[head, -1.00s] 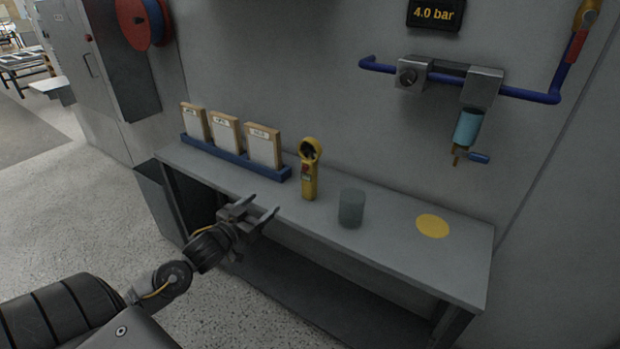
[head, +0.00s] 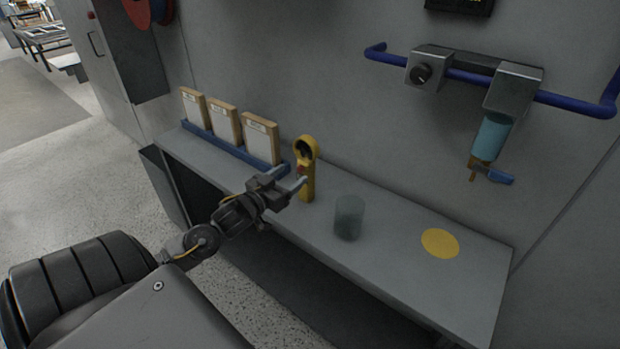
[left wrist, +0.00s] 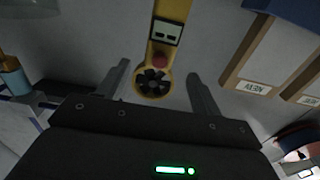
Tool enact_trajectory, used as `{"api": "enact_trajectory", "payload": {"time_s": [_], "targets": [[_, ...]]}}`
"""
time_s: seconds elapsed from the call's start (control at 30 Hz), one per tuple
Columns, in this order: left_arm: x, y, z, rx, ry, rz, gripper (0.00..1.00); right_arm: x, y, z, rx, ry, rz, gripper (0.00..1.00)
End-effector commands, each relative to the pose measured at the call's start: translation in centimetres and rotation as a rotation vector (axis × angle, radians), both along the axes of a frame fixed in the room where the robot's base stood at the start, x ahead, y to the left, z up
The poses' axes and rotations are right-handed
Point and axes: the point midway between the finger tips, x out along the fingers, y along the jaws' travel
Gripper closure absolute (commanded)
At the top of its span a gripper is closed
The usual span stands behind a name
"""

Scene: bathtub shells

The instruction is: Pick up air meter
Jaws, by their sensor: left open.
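The yellow air meter (head: 307,172) stands upright on the shelf, with a round fan opening at its top. My left gripper (head: 290,182) is open, right in front of the meter at its body. In the left wrist view, the air meter (left wrist: 160,55) appears upside down, with its fan, red button and small display showing. There it lies between and beyond the open fingers of my left gripper (left wrist: 160,85). I cannot tell whether the fingers touch it. My right gripper is not in view.
A blue rack (head: 230,150) with three boxes stands left of the meter, close to my gripper. A grey cylinder (head: 348,217) stands to its right. A yellow disc (head: 440,243) marks the shelf (head: 400,262) farther right. Blue piping (head: 470,77) runs along the wall behind.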

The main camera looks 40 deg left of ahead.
Motion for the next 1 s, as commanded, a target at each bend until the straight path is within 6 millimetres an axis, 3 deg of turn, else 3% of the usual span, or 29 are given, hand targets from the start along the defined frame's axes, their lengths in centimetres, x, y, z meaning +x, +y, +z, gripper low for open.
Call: {"api": "enact_trajectory", "payload": {"time_s": [0.2, 0.47, 0.8, 1.0], "targets": [[3.3, 0.2, 0.2, 0.0, -0.001, 0.002, 0.35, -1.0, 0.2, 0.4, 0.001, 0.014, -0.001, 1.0], [4.3, 0.0, 0.1, 0.0, 0.0, -0.001, 0.35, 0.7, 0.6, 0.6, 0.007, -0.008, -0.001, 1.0], [8.7, -0.2, 0.2, 0.0, -0.001, -0.002, 0.35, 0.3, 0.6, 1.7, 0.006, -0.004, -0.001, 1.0], [9.5, -0.3, 0.0, 0.001, 0.001, -0.003, 0.35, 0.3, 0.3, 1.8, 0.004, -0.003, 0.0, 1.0]]}}
